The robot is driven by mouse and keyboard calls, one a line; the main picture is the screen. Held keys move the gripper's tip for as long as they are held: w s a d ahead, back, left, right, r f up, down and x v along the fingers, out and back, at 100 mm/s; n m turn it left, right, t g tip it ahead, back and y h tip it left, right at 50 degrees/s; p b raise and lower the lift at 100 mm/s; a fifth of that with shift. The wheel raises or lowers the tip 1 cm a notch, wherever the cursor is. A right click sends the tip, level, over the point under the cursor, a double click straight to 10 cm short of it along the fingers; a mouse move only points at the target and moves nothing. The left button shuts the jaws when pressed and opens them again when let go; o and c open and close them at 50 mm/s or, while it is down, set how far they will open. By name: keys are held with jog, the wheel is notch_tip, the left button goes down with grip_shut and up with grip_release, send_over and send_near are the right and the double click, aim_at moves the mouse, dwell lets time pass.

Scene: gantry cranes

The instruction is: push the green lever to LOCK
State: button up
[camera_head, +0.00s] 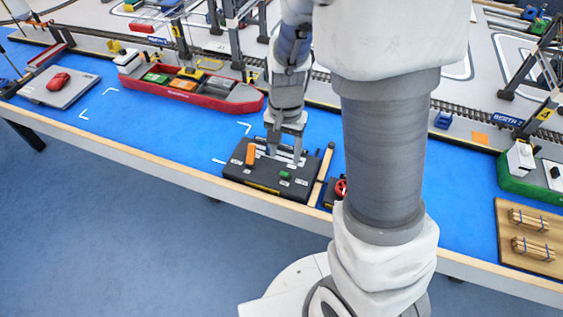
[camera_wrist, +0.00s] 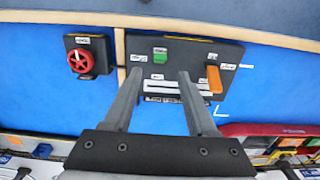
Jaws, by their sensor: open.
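A dark control panel (camera_head: 240,172) lies on the blue table top near its front edge; it also shows in the wrist view (camera_wrist: 228,52). A small green piece (camera_head: 284,174), likely the green lever's handle, sits on the panel, and in the wrist view (camera_wrist: 160,51) it is beyond my fingertips. An upright orange handle (camera_head: 250,153) stands at the panel's left, and at its right in the wrist view (camera_wrist: 214,78). My gripper (camera_head: 284,158) is over the panel, open and empty, its two fingers apart in the wrist view (camera_wrist: 160,73). The small white labels are too small to read.
A red wheel-like knob (camera_wrist: 80,61) on a dark box is beside the panel, past a wooden strip (camera_wrist: 120,60). A red ship (camera_head: 225,100) lies behind the panel. Wooden bundles (camera_head: 530,218) stand far right.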

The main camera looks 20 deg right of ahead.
aim_at(286, 175)
notch_tip(286, 175, down, 8)
jog(key=shift+f+b, duration=0.2)
jog(key=shift+b, duration=0.65)
grip_shut()
